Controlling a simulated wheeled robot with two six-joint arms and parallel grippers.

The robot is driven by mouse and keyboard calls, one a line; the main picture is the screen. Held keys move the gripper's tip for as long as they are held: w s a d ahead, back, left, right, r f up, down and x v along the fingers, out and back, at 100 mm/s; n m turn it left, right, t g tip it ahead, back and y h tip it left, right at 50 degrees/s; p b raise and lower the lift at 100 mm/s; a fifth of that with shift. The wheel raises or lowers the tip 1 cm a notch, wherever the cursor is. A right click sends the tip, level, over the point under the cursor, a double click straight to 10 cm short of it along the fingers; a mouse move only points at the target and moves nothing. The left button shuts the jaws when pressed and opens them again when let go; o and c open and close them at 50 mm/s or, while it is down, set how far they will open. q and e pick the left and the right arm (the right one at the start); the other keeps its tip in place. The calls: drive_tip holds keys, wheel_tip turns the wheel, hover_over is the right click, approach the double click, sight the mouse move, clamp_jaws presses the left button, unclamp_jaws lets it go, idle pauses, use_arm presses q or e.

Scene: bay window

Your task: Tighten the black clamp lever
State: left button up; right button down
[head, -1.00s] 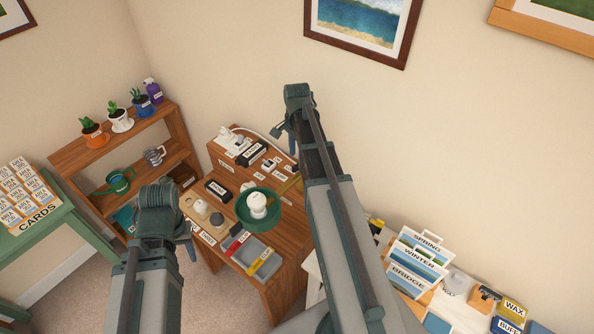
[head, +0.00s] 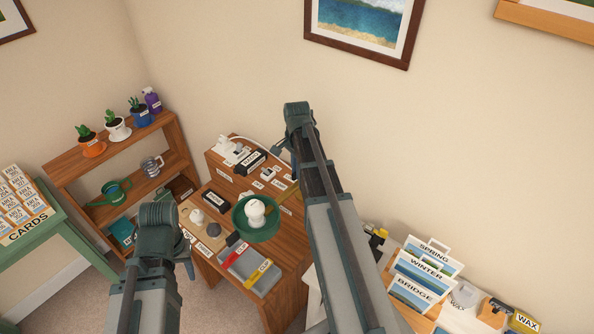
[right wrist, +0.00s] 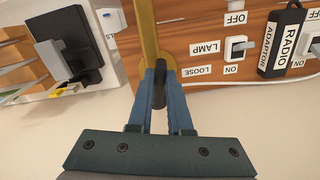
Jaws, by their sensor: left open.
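The black clamp lever (right wrist: 159,92) shows in the right wrist view as a short dark rod below a brass post (right wrist: 150,35). My right gripper (right wrist: 160,88) has its blue fingers on both sides of the lever and appears shut on it. In the head view my right gripper (head: 281,146) is at the back right of the wooden desk, partly hidden by its own arm, and the lever cannot be made out. A label reading LOOSE (right wrist: 197,70) is to the right of the lever. My left gripper (head: 186,262) is open, low at the desk's left front.
The desk (head: 285,250) holds a green lamp shade (head: 243,228) with a white bulb, a grey tray (head: 262,280) and a black radio adaptor (right wrist: 281,38). A plant shelf (head: 80,165) stands left. A card rack (head: 425,270) is at right.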

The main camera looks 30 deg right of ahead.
drive_tip(key=shift+s+d+n, duration=0.1)
drive_tip(key=shift+s+n, duration=0.25)
drive_tip(key=shift+n, duration=0.45)
drive_tip(key=shift+s+d+n, duration=0.1)
drive_tip(key=shift+s+n, duration=0.2)
drive_tip(key=shift+n, duration=0.5)
drive_tip(key=c, duration=0.8)
unclamp_jaws()
drive_tip(key=shift+c, duration=0.2)
wheel_tip(320, 180, up, 14)
drive_tip(key=p, duration=1.4)
drive_tip(key=shift+f, duration=0.15)
